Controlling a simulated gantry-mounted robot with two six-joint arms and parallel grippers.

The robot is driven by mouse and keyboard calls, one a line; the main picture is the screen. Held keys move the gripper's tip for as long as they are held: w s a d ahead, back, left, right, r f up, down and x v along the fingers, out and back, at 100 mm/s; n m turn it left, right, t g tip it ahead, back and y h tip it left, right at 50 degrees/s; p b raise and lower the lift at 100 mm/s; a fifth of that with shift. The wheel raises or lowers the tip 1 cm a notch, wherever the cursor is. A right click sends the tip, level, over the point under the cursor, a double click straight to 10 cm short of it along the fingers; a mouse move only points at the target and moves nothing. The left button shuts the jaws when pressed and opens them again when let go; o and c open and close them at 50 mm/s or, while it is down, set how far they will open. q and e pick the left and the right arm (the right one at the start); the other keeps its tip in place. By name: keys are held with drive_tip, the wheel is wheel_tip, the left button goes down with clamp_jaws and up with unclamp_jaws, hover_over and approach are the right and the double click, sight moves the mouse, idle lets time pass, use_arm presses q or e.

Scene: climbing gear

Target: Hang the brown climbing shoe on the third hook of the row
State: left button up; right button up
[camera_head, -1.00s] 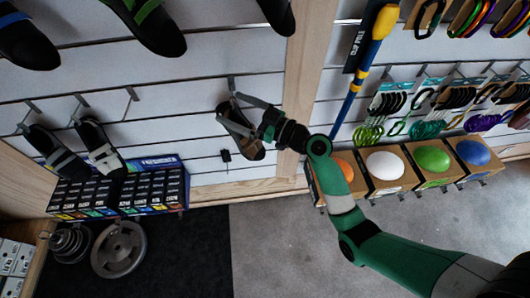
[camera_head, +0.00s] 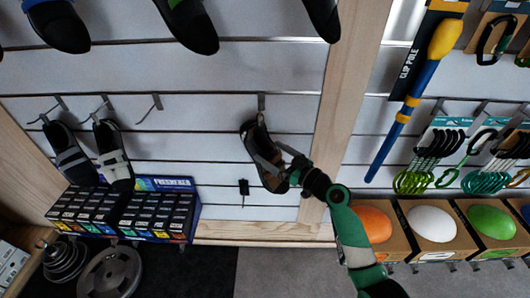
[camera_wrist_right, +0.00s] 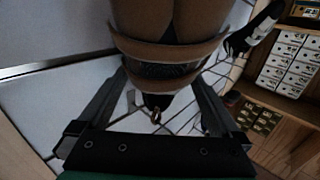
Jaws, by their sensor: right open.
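The brown climbing shoe (camera_head: 256,143) hangs toe down at a wall hook (camera_head: 261,103) left of the wooden post. My right gripper (camera_head: 268,163) reaches it from the lower right, its fingers spread about the shoe's middle. In the right wrist view the shoe, with its tan straps (camera_wrist_right: 170,50), lies between the open fingers (camera_wrist_right: 160,85); whether they touch it is unclear. At the left, a row has three hooks. Two grey-strapped shoes, one left (camera_head: 66,150) and one right (camera_head: 112,155), hang on the first two. The third hook (camera_head: 152,104) is empty. My left gripper is out of view.
A rack of small boxes (camera_head: 130,210) stands below the hanging pair. The wooden post (camera_head: 345,100) and a clip pole (camera_head: 405,110) are to the right. Larger shoes hang above. The wall between third hook and brown shoe is clear.

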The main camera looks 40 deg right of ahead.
sight(260, 150)
drive_tip(key=w+b, duration=0.1)
drive_tip(key=w, duration=0.3)
drive_tip(key=shift+w+a, duration=0.1)
drive_tip(key=shift+w, duration=0.05)
drive_tip(key=shift+c, duration=0.2)
drive_tip(key=c, duration=1.4)
drive_tip(key=shift+a+r+p, duration=0.15)
drive_tip(key=shift+r+p, duration=0.4)
drive_tip(key=shift+r, duration=0.15)
drive_tip(key=shift+s, duration=0.2)
drive_tip(key=shift+s+a+r+p, duration=0.15)
drive_tip(key=shift+s+a+p, duration=0.3)
drive_tip(key=shift+p, duration=0.2)
drive_tip(key=shift+s+a+p, duration=0.75)
drive_tip(key=shift+s+a, duration=0.05)
